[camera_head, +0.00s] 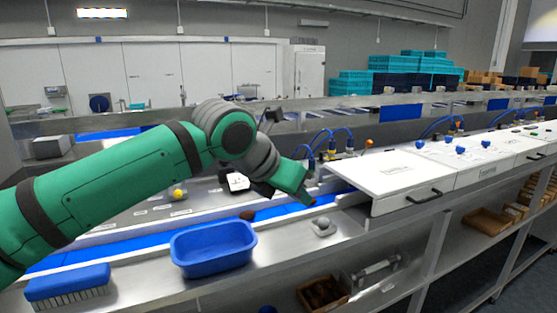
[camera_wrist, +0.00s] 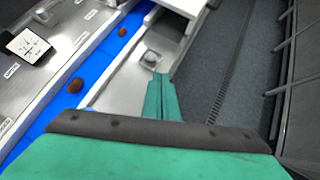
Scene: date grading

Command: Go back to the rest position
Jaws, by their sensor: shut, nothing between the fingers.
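My gripper (camera_head: 308,198) shows at the end of my green arm in the head view, above the steel ledge at the middle right. Its green fingers also show in the wrist view (camera_wrist: 161,76), together and with nothing between them. A brown date (camera_head: 248,214) lies on the blue conveyor belt (camera_head: 130,243), left of and below my gripper. In the wrist view two dates lie on the belt, one nearer (camera_wrist: 76,86) and one farther (camera_wrist: 122,32). My gripper is apart from them.
A blue tub (camera_head: 213,262) and a blue brush (camera_head: 68,282) stand on the front ledge. A small grey object (camera_head: 322,227) sits on the ledge below my gripper. A white cabinet (camera_head: 400,174) stands right of it. A tablet (camera_wrist: 28,46) lies beyond the belt.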

